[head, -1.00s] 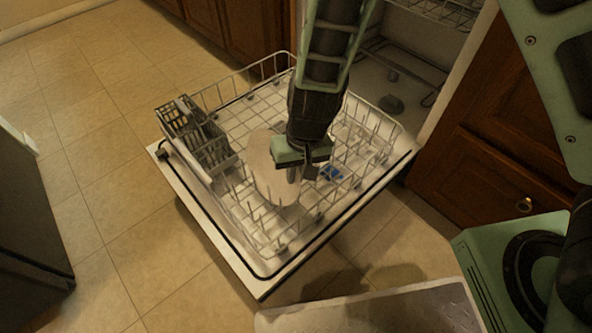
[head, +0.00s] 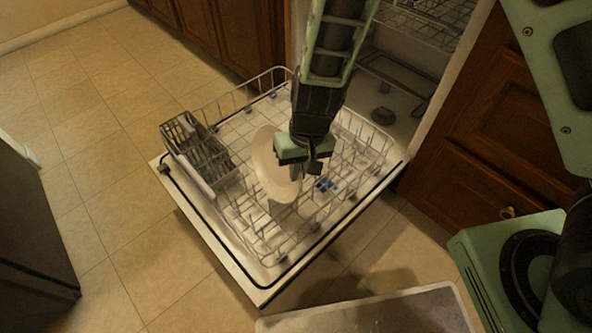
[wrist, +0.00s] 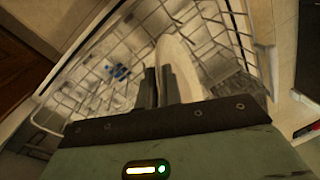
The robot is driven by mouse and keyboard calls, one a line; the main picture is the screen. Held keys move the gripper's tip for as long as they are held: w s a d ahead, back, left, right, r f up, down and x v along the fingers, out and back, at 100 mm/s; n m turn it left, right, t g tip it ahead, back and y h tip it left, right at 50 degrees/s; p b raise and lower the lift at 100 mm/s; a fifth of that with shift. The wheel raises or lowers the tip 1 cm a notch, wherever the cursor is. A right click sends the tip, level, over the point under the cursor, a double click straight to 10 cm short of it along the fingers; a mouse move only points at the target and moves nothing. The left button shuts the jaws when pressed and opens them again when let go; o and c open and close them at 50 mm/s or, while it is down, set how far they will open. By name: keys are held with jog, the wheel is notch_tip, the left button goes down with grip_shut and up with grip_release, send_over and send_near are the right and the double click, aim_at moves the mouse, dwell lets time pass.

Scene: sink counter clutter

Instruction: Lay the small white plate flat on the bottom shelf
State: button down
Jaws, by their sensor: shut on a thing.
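My gripper (head: 298,170) is shut on the rim of the small white plate (head: 268,160), over the pulled-out dishwasher rack. The plate is steeply tilted, close to on edge, to the left of the fingers. The wrist view shows my two fingers (wrist: 158,88) at the plate (wrist: 174,58), whose edge points away from the camera. I cannot tell whether the plate touches the rack wires (head: 230,128). My gripper hides part of its right side.
The dishwasher door (head: 232,270) is folded down under the rack. A grey cutlery basket (head: 195,150) stands at the rack's left. A small blue item (head: 325,184) lies right of the plate. An upper rack (head: 425,28) is inside the machine. A pale surface (head: 370,315) lies at the front.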

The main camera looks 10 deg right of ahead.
notch_tip(320, 180, up, 8)
jog(key=w+d+p, duration=0.1)
jog(key=d+p, duration=0.1)
jog(key=p, duration=0.5)
jog(key=shift+w+d+r, duration=0.15)
jog(key=shift+w+d, duration=0.05)
jog(key=shift+w, duration=0.1)
jog(key=shift+w, duration=0.1)
jog(key=w+d+r+m, duration=0.1)
jog(key=w+d+r, duration=0.1)
jog(key=d, duration=0.6)
jog(key=w+d+r, duration=0.2)
jog(key=d, duration=0.6)
jog(key=w+d+r+m, duration=0.1)
jog(key=w+d+r, duration=0.1)
jog(key=d, duration=0.6)
notch_tip(320, 180, up, 16)
jog(key=s+a+p, duration=0.1)
jog(key=s+p, duration=0.1)
jog(key=p, duration=2.4)
jog(key=shift+s, duration=0.15)
jog(key=shift+f, duration=0.2)
